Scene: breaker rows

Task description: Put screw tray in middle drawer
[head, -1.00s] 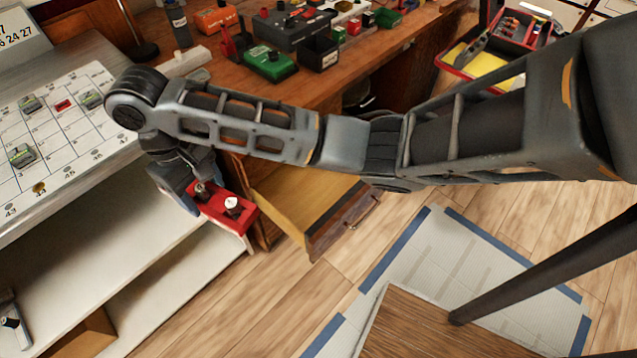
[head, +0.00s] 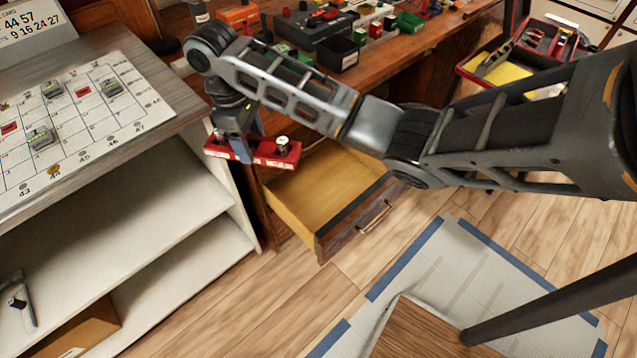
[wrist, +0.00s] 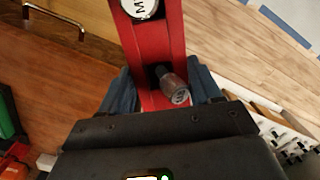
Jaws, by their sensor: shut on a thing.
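The red screw tray (head: 262,151) is a narrow red holder with a white-topped piece and a dark knurled piece on it. In the wrist view the tray (wrist: 160,45) runs up between my gripper's blue-grey fingers (wrist: 165,95). The open drawer (head: 330,185) has a yellowish wooden inside that looks empty where it shows. Its back is hidden by the tray and my arm.
A grey-topped shelf unit (head: 195,105) with a numbered board (head: 75,125) stands close left of the drawer. The workbench (head: 400,48) above holds tools and several small boxes. A red toolbox (head: 525,45) is at the right.

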